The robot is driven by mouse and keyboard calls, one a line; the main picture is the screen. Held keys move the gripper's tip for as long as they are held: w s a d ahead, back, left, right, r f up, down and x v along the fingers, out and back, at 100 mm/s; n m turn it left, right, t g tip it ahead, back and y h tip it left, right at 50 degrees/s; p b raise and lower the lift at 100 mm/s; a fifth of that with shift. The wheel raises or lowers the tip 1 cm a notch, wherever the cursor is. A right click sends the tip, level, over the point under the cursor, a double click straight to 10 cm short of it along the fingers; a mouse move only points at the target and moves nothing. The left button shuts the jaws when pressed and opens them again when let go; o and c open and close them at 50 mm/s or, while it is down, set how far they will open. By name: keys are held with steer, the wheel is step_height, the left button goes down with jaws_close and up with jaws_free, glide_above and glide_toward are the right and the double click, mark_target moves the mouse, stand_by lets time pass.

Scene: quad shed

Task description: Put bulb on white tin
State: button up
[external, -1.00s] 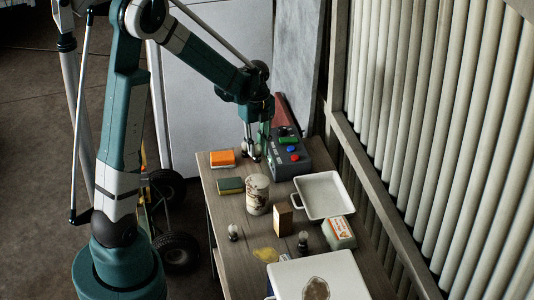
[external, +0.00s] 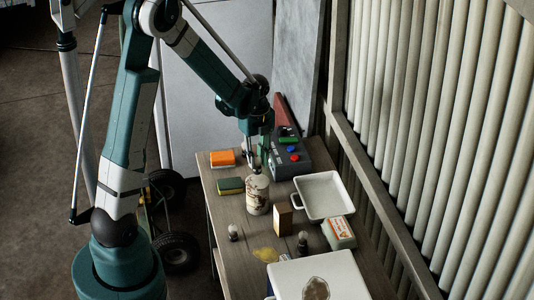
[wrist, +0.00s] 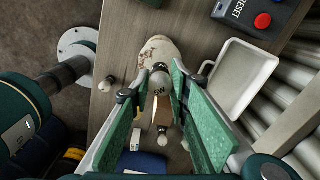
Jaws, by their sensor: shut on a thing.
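My gripper (external: 256,167) is low over the upper part of the white tin (external: 257,200), a round pale can with dark brown patches standing on the bench. In the wrist view my gripper (wrist: 160,92) has its green pads closed on a grey bulb (wrist: 159,78). The tin (wrist: 158,47) shows just behind this bulb. In the external view the held bulb is hard to make out, and I cannot tell whether it touches the tin.
A white tray (external: 323,196) and a tan block (external: 283,218) stand right of the tin. A white box (external: 318,278) is in front. The slatted wall (external: 440,120) bounds the right.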

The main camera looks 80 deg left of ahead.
mark_target(257, 168)
steer(key=shift+f, duration=1.85)
steer(key=shift+f, duration=0.15)
steer(key=o, duration=0.9)
steer(key=shift+r, duration=6.2)
